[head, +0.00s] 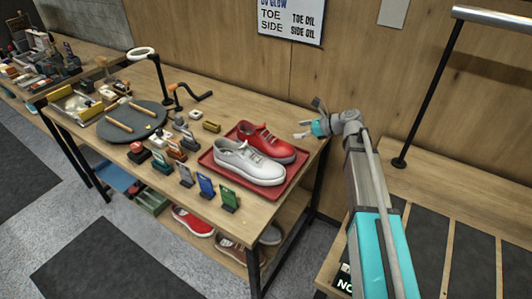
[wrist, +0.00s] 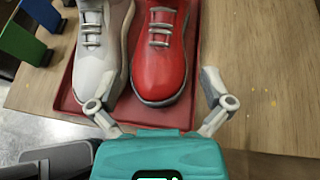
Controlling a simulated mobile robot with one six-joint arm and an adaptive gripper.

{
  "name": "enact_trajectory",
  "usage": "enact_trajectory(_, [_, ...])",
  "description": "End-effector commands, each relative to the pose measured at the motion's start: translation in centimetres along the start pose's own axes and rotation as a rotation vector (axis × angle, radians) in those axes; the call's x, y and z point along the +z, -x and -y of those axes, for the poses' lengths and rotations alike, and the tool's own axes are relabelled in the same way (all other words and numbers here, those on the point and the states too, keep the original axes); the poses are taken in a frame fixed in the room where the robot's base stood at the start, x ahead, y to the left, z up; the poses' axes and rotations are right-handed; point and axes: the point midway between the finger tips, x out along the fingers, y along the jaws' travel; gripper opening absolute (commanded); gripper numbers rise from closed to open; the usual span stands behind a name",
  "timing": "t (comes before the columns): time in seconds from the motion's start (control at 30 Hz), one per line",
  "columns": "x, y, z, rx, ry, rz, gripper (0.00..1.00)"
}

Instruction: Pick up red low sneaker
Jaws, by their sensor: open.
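The red low sneaker (head: 267,144) lies on a red tray (head: 207,158) at the right end of the workbench, behind the white sneaker (head: 248,163). In the wrist view the red sneaker (wrist: 160,62) has its toe toward my gripper, and the white sneaker (wrist: 98,48) lies close on its left. My gripper (head: 303,129) is open and empty at the right end of the tray. In the wrist view its fingers (wrist: 150,92) are spread wide, the left one over the white sneaker's toe and the right one beside the red sneaker. I cannot tell whether they touch.
Small stands in blue (head: 206,187) and green (head: 229,198) line the bench's front edge. A dark round mat (head: 131,121) with wooden sticks lies to the left. More shoes (head: 193,221) sit on the lower shelf. A wooden wall rises behind the bench.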

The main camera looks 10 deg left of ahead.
Motion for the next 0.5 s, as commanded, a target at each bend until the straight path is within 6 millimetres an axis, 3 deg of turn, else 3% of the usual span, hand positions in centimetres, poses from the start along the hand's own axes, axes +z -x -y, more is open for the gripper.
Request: enact_trajectory(0.5, [0.38, -0.75, 0.61, 0.003, -0.073, 0.042, 1.0])
